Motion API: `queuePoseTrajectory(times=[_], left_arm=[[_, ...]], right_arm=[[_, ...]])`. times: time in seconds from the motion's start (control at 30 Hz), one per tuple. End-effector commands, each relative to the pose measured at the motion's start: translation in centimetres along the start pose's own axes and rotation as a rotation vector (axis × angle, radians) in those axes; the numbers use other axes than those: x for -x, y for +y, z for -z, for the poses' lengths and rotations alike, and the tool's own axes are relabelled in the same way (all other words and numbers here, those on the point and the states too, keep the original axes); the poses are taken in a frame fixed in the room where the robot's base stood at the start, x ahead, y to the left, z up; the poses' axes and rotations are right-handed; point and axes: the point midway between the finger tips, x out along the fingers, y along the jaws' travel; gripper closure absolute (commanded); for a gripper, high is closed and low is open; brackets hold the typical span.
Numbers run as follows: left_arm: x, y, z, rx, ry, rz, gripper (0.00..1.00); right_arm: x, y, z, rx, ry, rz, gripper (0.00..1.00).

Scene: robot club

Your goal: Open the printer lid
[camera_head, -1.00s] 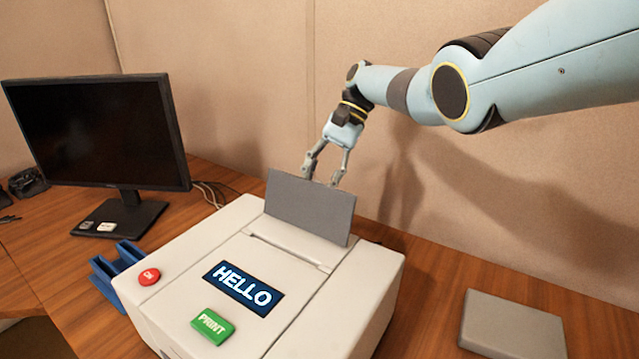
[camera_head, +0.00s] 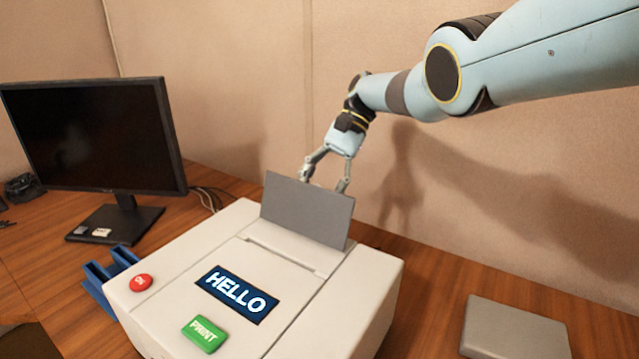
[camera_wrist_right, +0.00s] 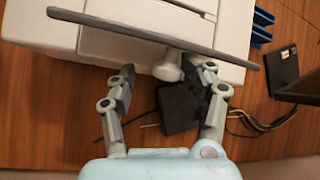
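The white printer (camera_head: 330,310) stands on the desk, with a lit HELLO screen (camera_head: 237,294), a red button (camera_head: 141,283) and a green PRINT button (camera_head: 204,334) on top. A grey flat panel (camera_head: 306,210), which looks like the lid, stands up steeply at the printer's back. My right gripper (camera_head: 325,184) is behind this panel, its fingers spread and partly hidden by it. My left gripper is not in view.
A black monitor (camera_head: 95,135) stands at the left, beside blue holders (camera_head: 98,285). A grey flat box (camera_head: 515,328) lies on the desk at the right. A beige wall is close behind my right arm. Cables (camera_wrist_right: 250,122) lie behind the printer.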

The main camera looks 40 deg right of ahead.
Motion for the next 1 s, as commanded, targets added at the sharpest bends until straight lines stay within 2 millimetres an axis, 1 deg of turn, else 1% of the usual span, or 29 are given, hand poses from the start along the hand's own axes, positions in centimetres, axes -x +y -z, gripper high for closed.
queuePoseTrajectory(times=[0.07, 0.33, 0.47, 0.67, 0.83, 1.0], left_arm=[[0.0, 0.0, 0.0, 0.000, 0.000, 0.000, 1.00], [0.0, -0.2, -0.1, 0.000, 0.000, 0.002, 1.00], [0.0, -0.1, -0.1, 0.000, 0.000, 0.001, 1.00], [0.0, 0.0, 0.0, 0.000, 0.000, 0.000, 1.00], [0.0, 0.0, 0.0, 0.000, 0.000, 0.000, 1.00], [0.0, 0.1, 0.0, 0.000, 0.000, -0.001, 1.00]], right_arm=[[-0.3, 0.1, 0.0, -0.002, -0.003, -0.003, 0.49], [0.1, -0.1, -0.1, 0.001, 0.000, 0.002, 0.49], [0.6, -0.4, -0.2, 0.003, 0.002, 0.004, 0.49], [2.0, -1.0, -1.4, 0.006, 0.002, 0.002, 0.49], [4.8, -2.2, -3.4, 0.005, 0.003, 0.002, 0.49], [6.8, -3.1, -4.8, 0.002, 0.000, 0.000, 0.49]])
